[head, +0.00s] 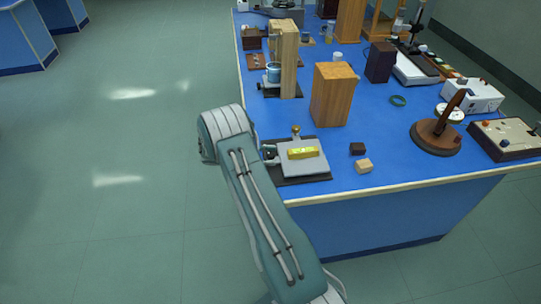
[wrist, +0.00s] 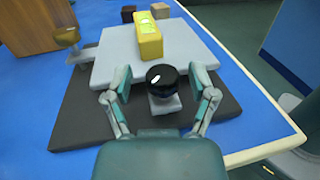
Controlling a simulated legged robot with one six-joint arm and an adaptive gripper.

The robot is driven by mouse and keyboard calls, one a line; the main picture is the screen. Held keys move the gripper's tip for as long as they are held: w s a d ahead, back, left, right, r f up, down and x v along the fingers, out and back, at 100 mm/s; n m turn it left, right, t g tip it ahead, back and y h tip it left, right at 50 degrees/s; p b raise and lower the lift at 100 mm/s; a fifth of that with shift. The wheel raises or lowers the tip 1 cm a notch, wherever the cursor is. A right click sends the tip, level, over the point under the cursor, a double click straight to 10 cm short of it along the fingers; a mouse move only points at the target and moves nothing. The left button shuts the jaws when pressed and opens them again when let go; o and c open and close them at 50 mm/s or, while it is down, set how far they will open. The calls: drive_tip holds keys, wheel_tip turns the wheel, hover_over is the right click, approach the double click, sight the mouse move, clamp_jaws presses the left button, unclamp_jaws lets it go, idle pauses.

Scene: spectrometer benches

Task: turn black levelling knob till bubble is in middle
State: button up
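A black levelling knob (wrist: 161,77) stands on a small grey block at the near edge of a light grey plate (wrist: 112,62). My gripper (wrist: 161,90) is open, with one finger on each side of the knob and a visible gap to both. A yellow spirit level (wrist: 149,40) lies on the plate beyond the knob. The level also shows in the head view (head: 303,152), but its bubble is too small to make out. A brass knob (wrist: 67,38) stands at another edge of the plate. In the head view my arm hides the black knob and most of my gripper.
The plate rests over a dark base (wrist: 75,125) near the corner of the blue bench. A wooden block (head: 334,95) stands behind it. Small dark (head: 357,148) and light (head: 363,166) cubes lie to its right. Open floor lies to the left.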

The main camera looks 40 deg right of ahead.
drive_tip(key=v, duration=0.7)
drive_tip(key=shift+w+a, duration=0.2)
drive_tip(key=shift+a, duration=0.05)
idle(0.4)
drive_tip(key=s+a+r+m+t+y, duration=0.2)
drive_tip(key=s+a+r+t+y, duration=0.15)
drive_tip(key=r, duration=0.55)
drive_tip(key=s+a+r+m+t+y, duration=0.25)
drive_tip(key=s+a+r+t, duration=0.2)
drive_tip(key=r, duration=0.55)
drive_tip(key=s+a+r+m+t+y, duration=0.2)
drive_tip(key=s+a+t+y, duration=0.1)
drive_tip(key=s+a+t, duration=0.2)
drive_tip(key=s+a+r+m+t+y, duration=0.3)
drive_tip(key=s+a, duration=0.6)
drive_tip(key=s, duration=0.3)
drive_tip(key=shift+r+t+y, duration=0.35)
drive_tip(key=shift+t+y, duration=0.25)
drive_tip(key=shift+t, duration=0.3)
